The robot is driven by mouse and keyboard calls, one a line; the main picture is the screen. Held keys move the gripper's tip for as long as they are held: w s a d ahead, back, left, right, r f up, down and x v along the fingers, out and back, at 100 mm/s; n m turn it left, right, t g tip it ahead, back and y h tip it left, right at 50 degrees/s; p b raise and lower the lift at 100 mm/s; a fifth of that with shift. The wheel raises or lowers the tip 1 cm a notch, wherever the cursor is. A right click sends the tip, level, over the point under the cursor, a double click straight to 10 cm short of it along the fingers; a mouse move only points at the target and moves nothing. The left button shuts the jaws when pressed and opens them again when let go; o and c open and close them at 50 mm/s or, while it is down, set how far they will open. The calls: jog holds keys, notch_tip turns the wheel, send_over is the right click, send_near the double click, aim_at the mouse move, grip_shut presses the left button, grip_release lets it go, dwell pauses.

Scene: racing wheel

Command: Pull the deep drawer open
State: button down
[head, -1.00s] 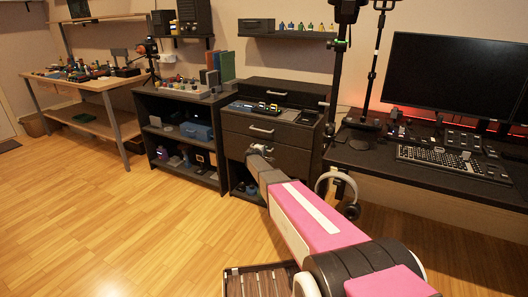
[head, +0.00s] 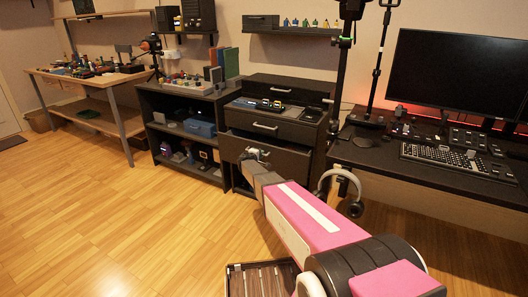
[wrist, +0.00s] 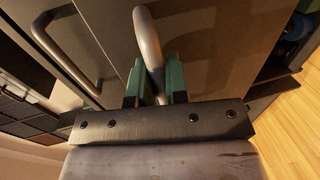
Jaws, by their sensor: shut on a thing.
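The deep drawer (head: 290,164) is the lower dark drawer of the cabinet, under a shallower drawer (head: 290,133). Its front stands out a little from the cabinet, with a dark gap along its top. My gripper (head: 256,155) is at its front. In the wrist view the deep drawer's front (wrist: 210,45) fills the middle. Its curved metal handle (wrist: 148,35) runs between the green finger pads of my gripper (wrist: 154,84), which is shut on it. The upper drawer's handle (wrist: 62,50) is free at the left. The drawer's inside is not clearly seen.
An open shelf unit (head: 190,88) stands left of the cabinet. A desk (head: 440,185) with monitor and keyboard is at the right, with white headphones (head: 325,180) hanging at its near edge. The wooden floor (head: 130,220) in front is clear.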

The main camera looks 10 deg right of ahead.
jog(key=f+v, duration=0.2)
jog(key=v, duration=0.7)
jog(key=f+v, duration=0.2)
jog(key=v, duration=0.8)
jog(key=shift+s+a, duration=0.2)
jog(key=shift+s, duration=0.15)
jog(key=c, duration=1.1)
grip_release()
jog(key=shift+c, duration=0.2)
jog(key=v, duration=1)
jog(key=shift+s+a, duration=0.25)
jog(key=shift+s, duration=0.1)
